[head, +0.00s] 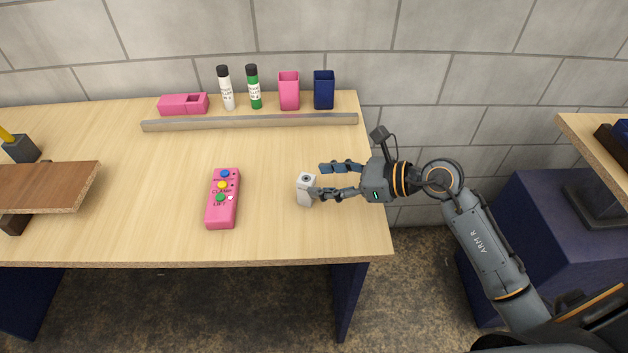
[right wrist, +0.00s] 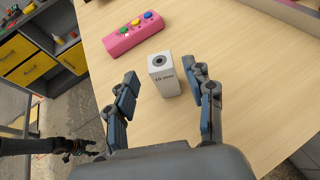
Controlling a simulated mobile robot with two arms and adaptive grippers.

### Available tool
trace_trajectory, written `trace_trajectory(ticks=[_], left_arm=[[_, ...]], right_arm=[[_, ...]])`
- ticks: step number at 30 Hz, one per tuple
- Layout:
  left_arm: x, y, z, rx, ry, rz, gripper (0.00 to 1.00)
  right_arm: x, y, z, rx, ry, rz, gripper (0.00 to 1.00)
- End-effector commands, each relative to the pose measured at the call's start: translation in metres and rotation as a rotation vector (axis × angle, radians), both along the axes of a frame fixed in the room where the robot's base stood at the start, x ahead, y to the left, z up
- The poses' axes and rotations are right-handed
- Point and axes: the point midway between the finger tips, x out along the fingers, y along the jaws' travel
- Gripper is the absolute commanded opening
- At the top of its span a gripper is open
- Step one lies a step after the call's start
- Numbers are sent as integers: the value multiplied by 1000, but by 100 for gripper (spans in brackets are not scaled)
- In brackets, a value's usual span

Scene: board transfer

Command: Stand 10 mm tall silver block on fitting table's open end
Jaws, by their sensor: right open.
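The silver block (head: 305,190) stands upright on the light wood table (head: 270,225), near its right end. In the right wrist view the block (right wrist: 164,77) shows a "10 mm" label and a dark round mark on top. My right gripper (head: 320,181) is open and low over the table, its fingers pointing left at the block. In the right wrist view the block is just beyond and between the fingertips; I cannot tell whether they touch it. A dark gripper, seemingly my left (right wrist: 78,147), shows at the lower left of that view; its jaws are unclear.
A pink button box (head: 222,198) lies left of the block. A grey rail (head: 250,122) runs along the back, with bottles and cups behind it. A brown board (head: 45,186) is raised at the far left. Bare tabletop surrounds the block.

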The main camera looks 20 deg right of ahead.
Motion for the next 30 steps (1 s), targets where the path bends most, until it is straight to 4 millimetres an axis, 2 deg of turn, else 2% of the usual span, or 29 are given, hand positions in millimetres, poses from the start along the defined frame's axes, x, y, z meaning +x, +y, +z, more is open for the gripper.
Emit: trace_trajectory(ticks=[1,6,12,26,30], left_arm=[[0,0,-6,0,-1,0,54],[0,0,-14,0,-1,0,54],[0,0,-20,0,-1,0,54],[0,1,-21,1,0,1,54],[1,4,-21,4,-1,1,54]], right_arm=[[-7,-10,0,-7,0,-3,53],[-28,-37,14,-5,2,-1,53],[-45,-57,28,-1,2,-1,53],[-50,-64,33,3,2,-1,53],[-41,-66,23,125,60,-44,53]])
